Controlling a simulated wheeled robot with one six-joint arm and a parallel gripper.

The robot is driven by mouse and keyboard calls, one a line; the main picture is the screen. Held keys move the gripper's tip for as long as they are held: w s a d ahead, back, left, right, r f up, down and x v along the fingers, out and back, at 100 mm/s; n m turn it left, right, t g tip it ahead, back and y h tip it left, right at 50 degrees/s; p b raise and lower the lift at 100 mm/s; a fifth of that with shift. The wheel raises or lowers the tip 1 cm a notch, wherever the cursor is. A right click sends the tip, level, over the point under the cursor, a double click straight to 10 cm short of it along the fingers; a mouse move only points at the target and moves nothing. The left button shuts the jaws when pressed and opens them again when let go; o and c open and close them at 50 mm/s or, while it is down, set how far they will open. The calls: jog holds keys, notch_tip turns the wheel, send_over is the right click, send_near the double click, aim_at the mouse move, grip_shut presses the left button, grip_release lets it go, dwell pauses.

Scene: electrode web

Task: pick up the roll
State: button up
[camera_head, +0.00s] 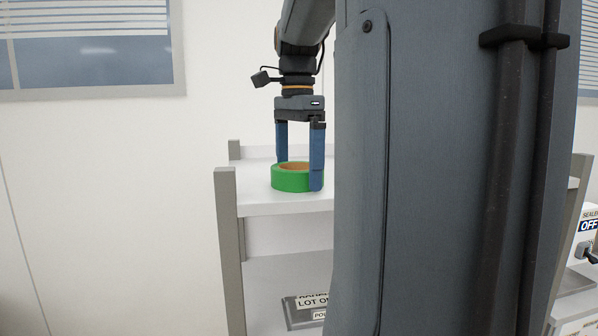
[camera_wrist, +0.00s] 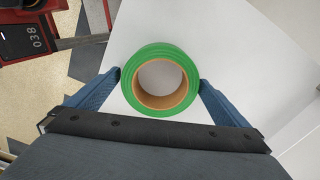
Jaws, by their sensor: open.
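The roll (camera_head: 290,183) is a green ring of tape with a tan core, lying flat on the white top shelf (camera_head: 262,206) of a rack. In the wrist view the roll (camera_wrist: 137,58) sits between the two blue fingers. My gripper (camera_head: 299,186) points straight down with its fingers spread to either side of the roll. The fingertips reach down to about the roll's height. In the wrist view my gripper (camera_wrist: 160,78) is open, its fingertips close to the green rim; I cannot tell whether they touch it.
Grey corner posts (camera_head: 229,232) rise at the shelf's edges. A dark box with a label (camera_head: 308,308) lies on a lower level. A white device marked OFF (camera_head: 588,226) stands at the far right. My column hides the shelf's right part. A red item (camera_wrist: 30,38) shows in the wrist view.

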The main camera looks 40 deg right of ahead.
jog(key=shift+f, duration=0.1)
jog(key=shift+c, duration=0.4)
jog(key=c, duration=0.9)
